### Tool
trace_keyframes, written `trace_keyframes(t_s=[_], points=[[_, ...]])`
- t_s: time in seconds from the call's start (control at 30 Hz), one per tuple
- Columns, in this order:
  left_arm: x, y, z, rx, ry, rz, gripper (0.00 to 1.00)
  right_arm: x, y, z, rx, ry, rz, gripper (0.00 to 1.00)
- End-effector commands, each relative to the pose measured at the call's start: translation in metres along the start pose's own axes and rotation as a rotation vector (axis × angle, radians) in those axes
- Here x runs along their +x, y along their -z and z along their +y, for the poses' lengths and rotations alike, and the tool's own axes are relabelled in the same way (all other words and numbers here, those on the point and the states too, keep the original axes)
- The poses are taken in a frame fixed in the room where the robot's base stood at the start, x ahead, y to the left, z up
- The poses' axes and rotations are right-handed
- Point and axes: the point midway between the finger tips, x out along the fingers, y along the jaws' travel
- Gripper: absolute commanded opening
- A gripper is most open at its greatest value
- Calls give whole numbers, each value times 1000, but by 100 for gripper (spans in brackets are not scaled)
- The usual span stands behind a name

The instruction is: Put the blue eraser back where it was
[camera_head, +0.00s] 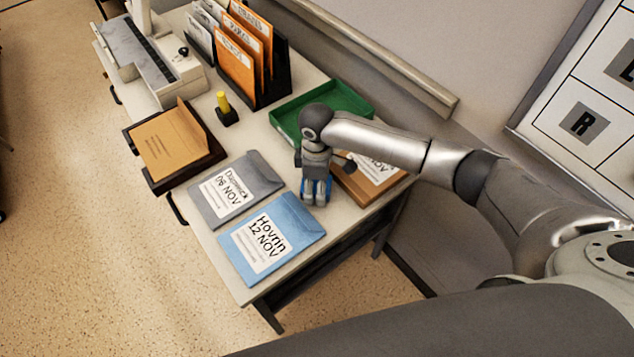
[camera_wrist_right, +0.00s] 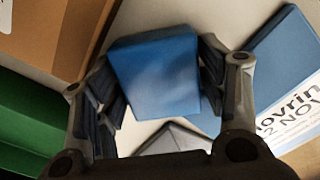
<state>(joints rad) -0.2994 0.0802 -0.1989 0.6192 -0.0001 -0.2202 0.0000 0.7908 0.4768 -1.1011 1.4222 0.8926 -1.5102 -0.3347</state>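The blue eraser (camera_wrist_right: 158,75) is a blue block between the two fingers of my right gripper (camera_wrist_right: 165,90) in the right wrist view. The finger pads lie against its two sides, and the gripper looks shut on it. In the head view my right gripper (camera_head: 317,190) points down over the desk, between the blue Hovrin envelope (camera_head: 303,222) and the brown box. Bits of the eraser (camera_head: 328,187) show beside the fingers there. Whether its underside touches the desk is hidden. My left gripper is not in view.
The brown box (camera_head: 353,188) with a white label is close beside the gripper. A green tray (camera_head: 348,97) lies behind it. A grey envelope (camera_head: 266,173), a tray with a brown folder (camera_head: 163,145), a yellow-handled stamp (camera_head: 224,105) and a file rack (camera_head: 275,85) occupy the desk.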

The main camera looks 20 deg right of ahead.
Motion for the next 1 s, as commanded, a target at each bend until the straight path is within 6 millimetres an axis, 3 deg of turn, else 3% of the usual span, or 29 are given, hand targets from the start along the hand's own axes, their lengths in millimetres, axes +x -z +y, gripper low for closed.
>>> trace_keyframes(t_s=[0.23, 0.37, 0.8, 1.0], points=[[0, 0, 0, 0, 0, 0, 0, -2, 0, 0, 0, -1, 0, 66], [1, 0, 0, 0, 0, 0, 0, -13, 1, 1, -2, -2, 3, 66], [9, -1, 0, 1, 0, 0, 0, -101, 1, 1, -1, -3, 3, 66], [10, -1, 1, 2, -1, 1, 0, -120, 0, 1, 1, -1, 1, 66]])
